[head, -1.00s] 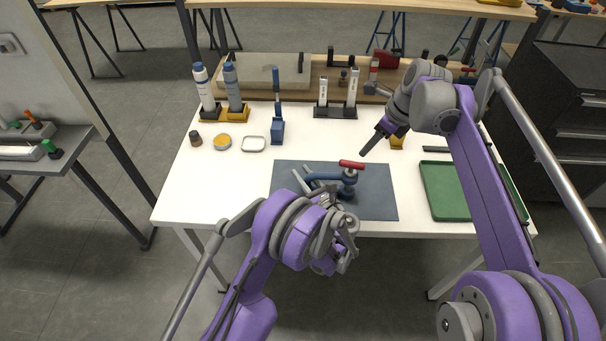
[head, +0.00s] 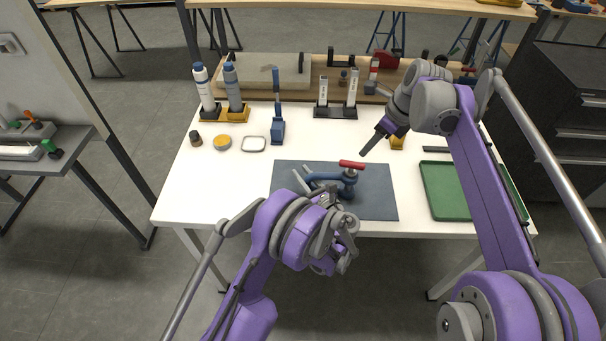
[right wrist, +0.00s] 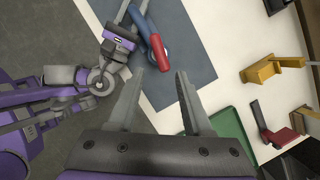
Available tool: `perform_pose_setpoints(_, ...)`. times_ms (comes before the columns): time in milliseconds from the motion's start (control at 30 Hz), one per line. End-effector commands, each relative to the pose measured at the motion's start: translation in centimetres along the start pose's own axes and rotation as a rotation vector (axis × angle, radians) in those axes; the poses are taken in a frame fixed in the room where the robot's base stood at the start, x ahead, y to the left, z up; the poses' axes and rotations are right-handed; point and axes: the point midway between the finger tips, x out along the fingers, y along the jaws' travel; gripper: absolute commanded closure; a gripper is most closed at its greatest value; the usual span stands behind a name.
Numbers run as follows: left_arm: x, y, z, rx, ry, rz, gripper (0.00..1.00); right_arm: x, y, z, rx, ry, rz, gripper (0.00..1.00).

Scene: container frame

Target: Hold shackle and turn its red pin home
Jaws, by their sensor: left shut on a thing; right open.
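The blue shackle (head: 322,177) is over the dark grey mat (head: 379,205) on the white table. Its red pin (head: 352,164) has a crossbar at the top and stands at the shackle's right end. My left gripper (head: 312,187) is shut on the shackle at its left part; the fingers partly hide it. My right gripper (head: 374,143) is open and empty, above the table to the upper right of the pin. In the right wrist view, the red pin (right wrist: 160,53) and blue shackle (right wrist: 138,20) lie beyond the open fingers of the right gripper (right wrist: 157,85).
A green tray (head: 449,211) lies at the right of the table. A yellow block (head: 397,142) stands near my right gripper. The mat's right side is clear.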

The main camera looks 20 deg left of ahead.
Motion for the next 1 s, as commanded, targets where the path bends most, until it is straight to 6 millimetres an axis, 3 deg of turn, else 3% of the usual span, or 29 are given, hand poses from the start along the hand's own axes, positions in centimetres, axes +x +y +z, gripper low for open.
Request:
perform_pose_setpoints(67,0.0,0.0,0.0,-0.002,0.0,0.0,1.0,0.0,0.0,0.0,0.0,0.0,0.0,0.5)
perform_pose_setpoints(133,0.0,0.0,0.0,-0.002,0.0,0.0,1.0,0.0,0.0,0.0,0.0,0.0,0.0,0.43)
perform_pose_setpoints(267,0.0,0.0,0.0,-0.002,0.001,0.0,1.0,-0.2,-1.3,-1.1,-0.001,-0.012,-0.025,0.43)
perform_pose_setpoints(367,0.0,0.0,0.0,-0.002,0.0,0.0,1.0,-0.5,-4.0,-3.6,-0.009,-0.04,-0.081,0.43)
perform_pose_setpoints(433,0.0,0.0,0.0,-0.002,0.0,0.0,1.0,-0.5,-6.7,-6.3,-0.015,-0.077,-0.127,0.43)
perform_pose_setpoints(500,0.0,0.0,0.0,-0.002,0.0,0.0,1.0,1.6,-8.4,-7.9,0.0,-0.17,-0.1,0.43)
perform_pose_setpoints(600,0.0,0.0,0.0,-0.002,0.0,0.0,1.0,4.9,-8.0,-7.0,0.027,-0.328,0.024,0.43)
perform_pose_setpoints(733,0.0,0.0,0.0,-0.002,0.0,0.0,1.0,8.0,-6.9,-6.0,0.04,-0.548,0.188,0.43)
perform_pose_setpoints(1000,0.0,0.0,0.0,-0.002,0.0,0.001,1.0,9.7,-4.7,-6.4,-0.022,-0.974,0.417,0.43)
